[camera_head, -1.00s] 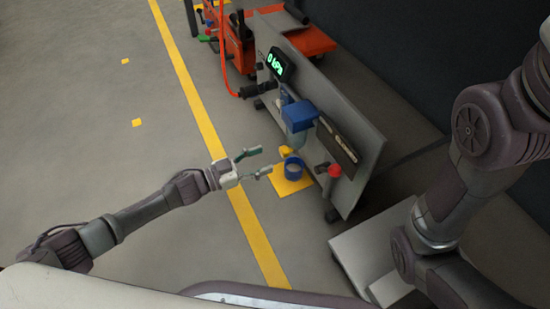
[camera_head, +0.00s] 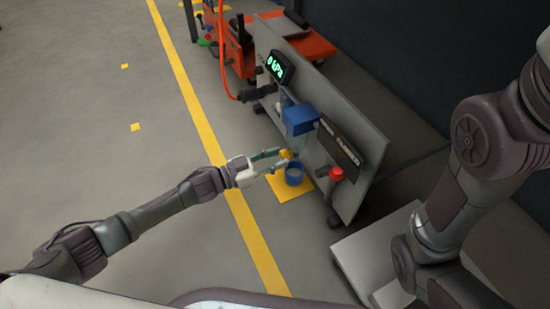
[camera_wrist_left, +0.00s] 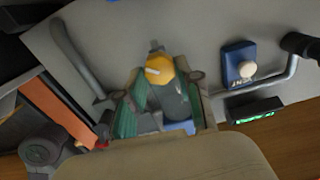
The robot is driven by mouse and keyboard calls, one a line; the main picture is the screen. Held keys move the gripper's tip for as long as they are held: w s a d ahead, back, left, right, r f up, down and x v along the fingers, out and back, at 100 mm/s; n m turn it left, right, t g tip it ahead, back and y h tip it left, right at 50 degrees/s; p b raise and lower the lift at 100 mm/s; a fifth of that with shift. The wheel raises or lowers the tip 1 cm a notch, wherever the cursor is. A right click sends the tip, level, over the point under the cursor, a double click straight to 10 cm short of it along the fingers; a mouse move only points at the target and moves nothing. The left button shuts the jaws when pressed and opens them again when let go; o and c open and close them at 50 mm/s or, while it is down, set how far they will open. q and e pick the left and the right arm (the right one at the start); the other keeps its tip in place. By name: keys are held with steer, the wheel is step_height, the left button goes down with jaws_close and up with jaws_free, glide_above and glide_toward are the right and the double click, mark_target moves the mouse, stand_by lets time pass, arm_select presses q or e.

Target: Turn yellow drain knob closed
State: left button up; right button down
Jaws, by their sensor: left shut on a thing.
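The yellow drain knob (camera_head: 285,154) sits under the clear bowl of a blue-topped filter unit (camera_head: 299,118) on the grey panel. In the left wrist view the knob (camera_wrist_left: 160,68) shows a pale mark on its face. My left gripper (camera_head: 281,160) reaches in from the left and is shut on the knob, one finger on each side. In the left wrist view its green-padded fingers (camera_wrist_left: 157,95) flank the knob. A blue cup (camera_head: 294,173) stands just below on a yellow mat (camera_head: 291,192). My right gripper is out of view.
A red button (camera_head: 336,173) sticks out of the panel (camera_head: 375,150) right of the cup. A lit display (camera_head: 276,66) is at the panel's upper left. An orange cart (camera_head: 302,45) stands behind. The floor to the left is clear.

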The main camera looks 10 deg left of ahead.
arm_select(q)
jaws_close()
steer(key=shift+r+m+p, duration=0.1)
steer(key=shift+m+p, duration=0.55)
steer(key=shift+m, duration=0.35)
steer(key=m, duration=0.2)
steer(key=shift+m+p, duration=0.3)
steer(key=shift+p, duration=0.1)
steer(key=m, duration=0.3)
steer(key=shift+s, duration=0.1)
steer(key=shift+m+p, duration=0.3)
steer(key=shift+m, duration=1.3)
steer(key=shift+f, duration=0.2)
steer(key=o, duration=1.1)
jaws_free()
